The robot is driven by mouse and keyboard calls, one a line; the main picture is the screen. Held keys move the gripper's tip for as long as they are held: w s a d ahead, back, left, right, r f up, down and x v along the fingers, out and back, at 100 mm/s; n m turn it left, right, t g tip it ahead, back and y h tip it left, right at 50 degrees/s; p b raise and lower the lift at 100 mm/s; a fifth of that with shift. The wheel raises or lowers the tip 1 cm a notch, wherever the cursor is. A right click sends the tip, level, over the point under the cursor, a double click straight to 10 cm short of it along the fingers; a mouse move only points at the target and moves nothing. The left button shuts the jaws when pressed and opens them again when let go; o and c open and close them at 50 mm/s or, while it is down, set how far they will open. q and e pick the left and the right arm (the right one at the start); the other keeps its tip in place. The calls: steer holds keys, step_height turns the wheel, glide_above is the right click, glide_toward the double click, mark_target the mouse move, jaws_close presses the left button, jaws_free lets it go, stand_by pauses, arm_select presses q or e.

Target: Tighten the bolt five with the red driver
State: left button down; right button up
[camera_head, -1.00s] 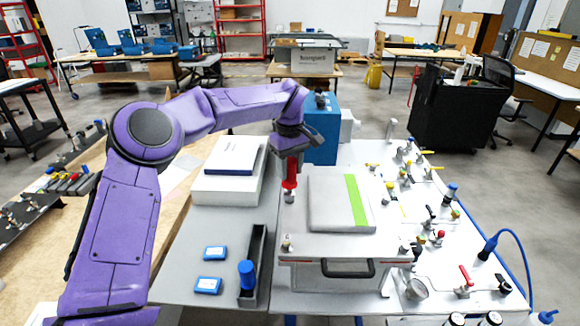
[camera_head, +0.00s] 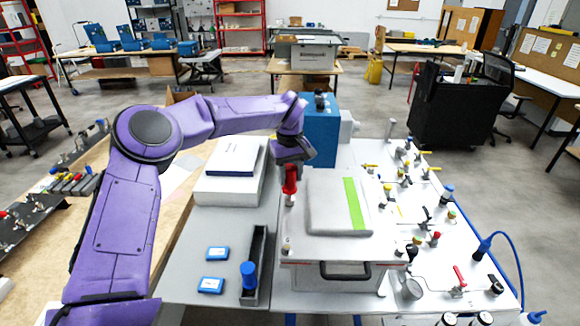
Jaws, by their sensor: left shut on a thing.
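My left gripper (camera_head: 293,158) is shut on the red driver (camera_head: 290,180) and holds it upright, tip down. The tip is at the far left corner of the pale flat lid (camera_head: 325,212) with a green stripe. A small metal part shows under the tip; I cannot tell whether the driver touches a bolt there. A bolt (camera_head: 286,248) stands at the lid's near left corner. Another small fitting (camera_head: 412,251) is at its near right corner. No bolt numbers can be read. My right gripper is not in view.
A blue-handled tool (camera_head: 249,275) stands in a dark narrow tray (camera_head: 258,246) at left, beside two blue boxes (camera_head: 217,254). A white box with a blue book (camera_head: 232,158) lies behind them. Many valves (camera_head: 436,238) crowd the white panel at right. A blue unit (camera_head: 321,135) stands behind.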

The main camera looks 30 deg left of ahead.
arm_select(q)
steer(key=shift+r+m, duration=0.15)
steer(key=shift+m, duration=0.85)
steer(key=shift+f+m, duration=0.2)
steer(key=shift+m, duration=1.6)
steer(key=c, duration=0.7)
jaws_free()
steer(key=shift+c, duration=0.2)
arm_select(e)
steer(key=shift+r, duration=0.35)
